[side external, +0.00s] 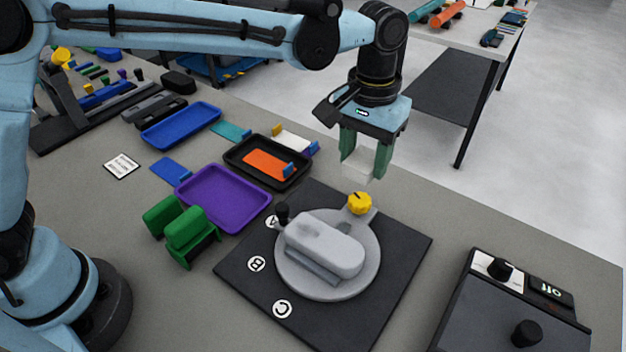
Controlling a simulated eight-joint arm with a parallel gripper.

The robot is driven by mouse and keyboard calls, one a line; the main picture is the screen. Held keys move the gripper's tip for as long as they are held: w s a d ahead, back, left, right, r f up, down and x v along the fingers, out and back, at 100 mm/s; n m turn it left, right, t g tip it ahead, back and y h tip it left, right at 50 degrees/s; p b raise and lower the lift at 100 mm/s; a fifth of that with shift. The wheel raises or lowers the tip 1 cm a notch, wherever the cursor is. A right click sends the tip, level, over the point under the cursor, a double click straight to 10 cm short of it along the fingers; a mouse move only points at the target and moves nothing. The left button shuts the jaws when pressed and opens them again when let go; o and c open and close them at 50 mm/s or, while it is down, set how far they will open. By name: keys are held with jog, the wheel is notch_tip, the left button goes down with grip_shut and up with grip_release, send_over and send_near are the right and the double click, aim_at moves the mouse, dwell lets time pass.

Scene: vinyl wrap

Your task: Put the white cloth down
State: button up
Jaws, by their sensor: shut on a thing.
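My gripper (366,160) has green fingers and is shut on the white cloth (357,167). The cloth is a small pale block shape between the fingertips, its lower part showing below them. My gripper holds it in the air, above and behind the round grey fixture (330,285) and its yellow knob (360,203). I cannot tell exactly how high the cloth is above the table.
The fixture stands on a black mat (395,270) marked A, B and C. Purple (205,215), black (235,165) and blue (165,138) trays lie left. Green blocks (185,238) stand near the purple tray. A control box (500,320) is at right. The table's right middle is bare.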

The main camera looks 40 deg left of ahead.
jog(key=shift+w+f, duration=0.2)
jog(key=shift+w, duration=0.15)
jog(key=w+a+f, duration=0.2)
jog(key=w, duration=0.1)
jog(key=w+a+f, duration=0.2)
jog(key=w+a, duration=0.1)
jog(key=w+a+f, duration=0.2)
jog(key=f, duration=0.1)
jog(key=shift+w+a, duration=0.25)
jog(key=shift+w, duration=0.15)
jog(key=shift+f, duration=2.05)
jog(key=shift+f, duration=0.1)
jog(key=o, duration=1.1)
